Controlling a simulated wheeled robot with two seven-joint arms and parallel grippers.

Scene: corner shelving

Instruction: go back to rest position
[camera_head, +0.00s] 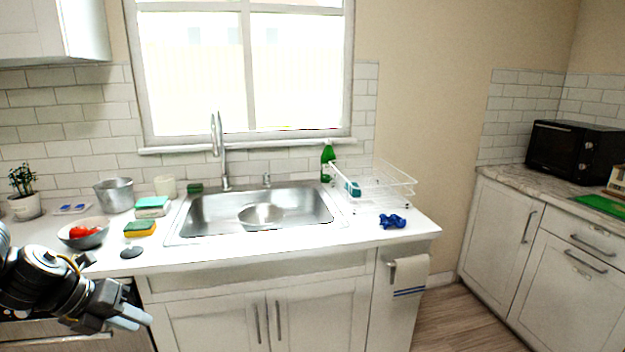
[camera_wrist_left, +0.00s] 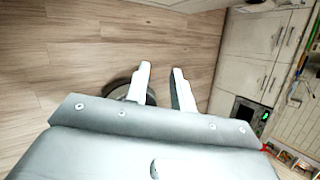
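My left gripper (camera_head: 131,317) is at the lower left of the head view, in front of the lower cabinets and below the counter top. It also shows in the left wrist view (camera_wrist_left: 161,82), where its two pale fingers stand apart with nothing between them. It points down toward the wooden floor (camera_wrist_left: 70,45) and touches no object. My right gripper shows in neither view.
The white counter (camera_head: 290,250) holds a steel sink (camera_head: 190,215), a bowl with red items (camera_head: 92,241), sponges (camera_head: 139,229), a dish rack (camera_head: 395,200) and a blue object (camera_head: 392,221). A towel (camera_head: 410,275) hangs in front. Floor at right (camera_head: 460,320) is clear.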

